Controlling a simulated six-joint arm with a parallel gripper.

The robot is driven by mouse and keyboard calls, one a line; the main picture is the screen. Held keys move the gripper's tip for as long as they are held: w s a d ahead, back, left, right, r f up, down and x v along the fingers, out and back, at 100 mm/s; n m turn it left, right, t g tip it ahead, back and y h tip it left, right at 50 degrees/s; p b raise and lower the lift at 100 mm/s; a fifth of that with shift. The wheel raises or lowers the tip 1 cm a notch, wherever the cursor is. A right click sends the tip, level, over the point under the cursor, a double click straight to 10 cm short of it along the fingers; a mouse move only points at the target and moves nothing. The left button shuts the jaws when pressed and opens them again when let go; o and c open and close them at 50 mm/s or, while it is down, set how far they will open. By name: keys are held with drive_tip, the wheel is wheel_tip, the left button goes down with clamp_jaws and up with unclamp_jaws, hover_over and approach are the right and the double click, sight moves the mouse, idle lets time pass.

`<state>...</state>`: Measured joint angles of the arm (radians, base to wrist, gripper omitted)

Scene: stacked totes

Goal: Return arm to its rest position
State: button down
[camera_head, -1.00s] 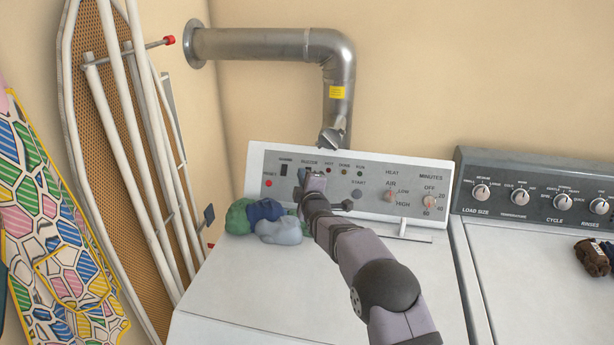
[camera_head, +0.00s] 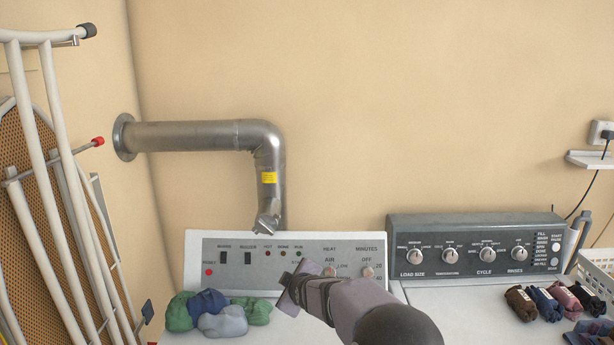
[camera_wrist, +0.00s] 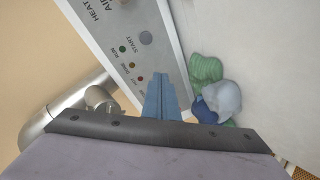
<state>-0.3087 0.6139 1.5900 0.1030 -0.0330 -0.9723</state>
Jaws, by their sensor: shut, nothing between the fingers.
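My gripper (camera_head: 288,290) is at the end of my arm, in front of the white dryer's control panel (camera_head: 230,273) in the head view. In the wrist view the blue fingers of my gripper (camera_wrist: 160,84) are together with nothing between them. They point toward the panel, which appears tilted there. My arm hides part of the panel's lower right and the dryer top.
Rolled green and blue clothes (camera_head: 222,322) lie on the dryer top, left of my gripper. A metal duct (camera_head: 200,135) bends down behind the panel. A washer (camera_head: 470,290) with several rolled clothes (camera_head: 545,302) and a white basket (camera_head: 597,270) is right. An ironing board (camera_head: 30,180) leans left.

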drive_tip(key=s+d+m+g+h+p, duration=0.1)
drive_tip(key=s+d+m+g+p, duration=0.2)
drive_tip(key=s, duration=1.1)
drive_tip(key=s+d+r+m+g+h+p, duration=0.1)
drive_tip(key=s+d+m+g+p, duration=0.2)
drive_tip(key=s+d+m, duration=0.3)
drive_tip(key=s+d+r+m+g+h+p, duration=0.1)
drive_tip(key=s+d+m+g+p, duration=0.2)
drive_tip(key=s+d, duration=0.8)
drive_tip(key=s+m+g, duration=0.1)
drive_tip(key=s, duration=1)
drive_tip(key=shift+d+g, duration=0.15)
drive_tip(key=shift+g, duration=0.25)
